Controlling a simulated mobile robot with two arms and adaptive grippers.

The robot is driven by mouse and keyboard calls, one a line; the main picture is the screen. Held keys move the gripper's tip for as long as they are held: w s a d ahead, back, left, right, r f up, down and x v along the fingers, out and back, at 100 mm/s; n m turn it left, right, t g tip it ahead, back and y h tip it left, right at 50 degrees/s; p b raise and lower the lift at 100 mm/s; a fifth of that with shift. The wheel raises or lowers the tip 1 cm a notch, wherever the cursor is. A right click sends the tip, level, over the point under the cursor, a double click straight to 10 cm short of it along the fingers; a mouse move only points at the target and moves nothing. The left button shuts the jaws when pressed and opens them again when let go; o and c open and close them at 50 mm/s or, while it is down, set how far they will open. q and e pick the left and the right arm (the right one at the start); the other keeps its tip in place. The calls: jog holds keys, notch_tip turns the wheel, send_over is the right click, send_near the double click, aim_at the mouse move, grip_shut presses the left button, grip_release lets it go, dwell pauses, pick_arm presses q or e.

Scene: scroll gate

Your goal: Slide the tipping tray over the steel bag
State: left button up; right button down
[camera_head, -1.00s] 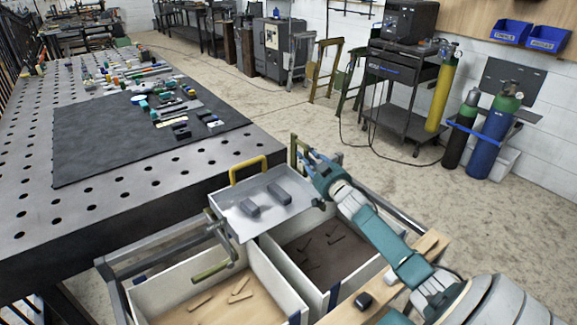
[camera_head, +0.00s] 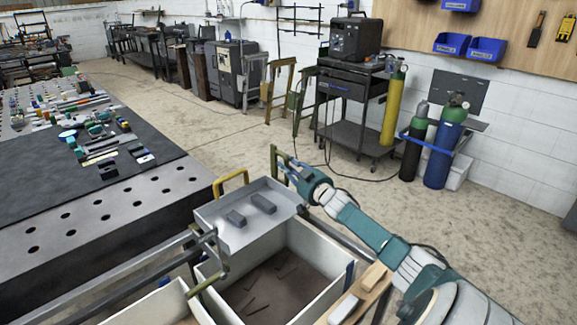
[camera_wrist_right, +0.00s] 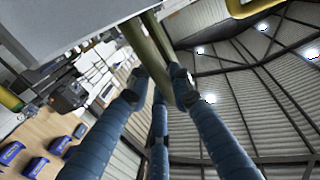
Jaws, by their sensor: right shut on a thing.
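The grey metal tipping tray (camera_head: 232,236) holds two dark grey blocks (camera_head: 250,212). It sits level above the back part of a white-walled bin (camera_head: 333,278) with a dark floor and several thin dark pieces. A yellow handle (camera_head: 231,180) rises at its back, and an olive handle (camera_head: 275,160) stands at its right side. My right gripper (camera_head: 287,168) is shut on this olive handle. The wrist view shows the fingers (camera_wrist_right: 165,80) around the olive bar (camera_wrist_right: 155,40), with the tray's underside (camera_wrist_right: 60,25) beside it. My left gripper is out of view.
A second white bin (camera_head: 165,308) is partly cut off at the lower left. Rails (camera_head: 130,275) run beside the tray. A perforated steel table (camera_head: 100,215) stands at left.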

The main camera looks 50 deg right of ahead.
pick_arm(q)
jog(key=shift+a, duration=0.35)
pick_arm(e)
jog(key=shift+d+r, duration=0.15)
jog(key=shift+d, duration=0.1)
jog(key=c, duration=1.7)
grip_release()
jog(key=shift+o, duration=0.7)
jog(key=shift+d, duration=0.1)
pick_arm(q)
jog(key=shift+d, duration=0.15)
pick_arm(e)
jog(key=v, duration=1.2)
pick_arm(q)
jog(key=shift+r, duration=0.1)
